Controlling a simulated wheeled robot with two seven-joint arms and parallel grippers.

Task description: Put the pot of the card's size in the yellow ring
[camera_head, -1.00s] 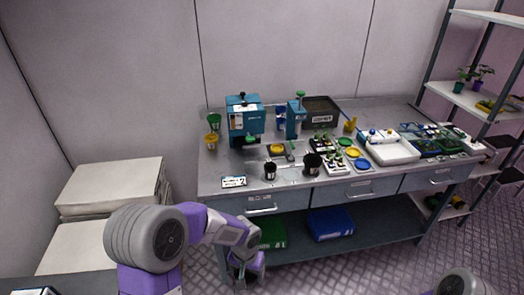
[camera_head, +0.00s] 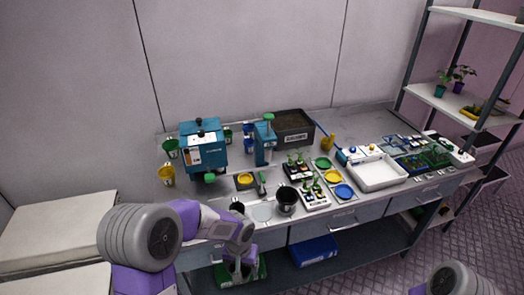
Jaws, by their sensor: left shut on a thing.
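A larger black pot (camera_head: 287,201) stands near the front edge of the bench. A smaller dark pot (camera_head: 237,207) stands to its left, partly behind my left arm. A yellow round piece (camera_head: 333,177) lies between a green one (camera_head: 323,163) and a blue one (camera_head: 344,191); another yellow round piece (camera_head: 245,180) lies further left. I cannot tell which is the yellow ring. The card is not visible now. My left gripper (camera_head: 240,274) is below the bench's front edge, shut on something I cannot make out. My right gripper is out of view.
A teal machine (camera_head: 203,149), a teal dispenser (camera_head: 265,143) and a dark soil bin (camera_head: 292,128) stand at the back. Seedling trays (camera_head: 316,201) and a white tray (camera_head: 378,174) are on the bench. A blue crate (camera_head: 315,251) sits on the lower shelf.

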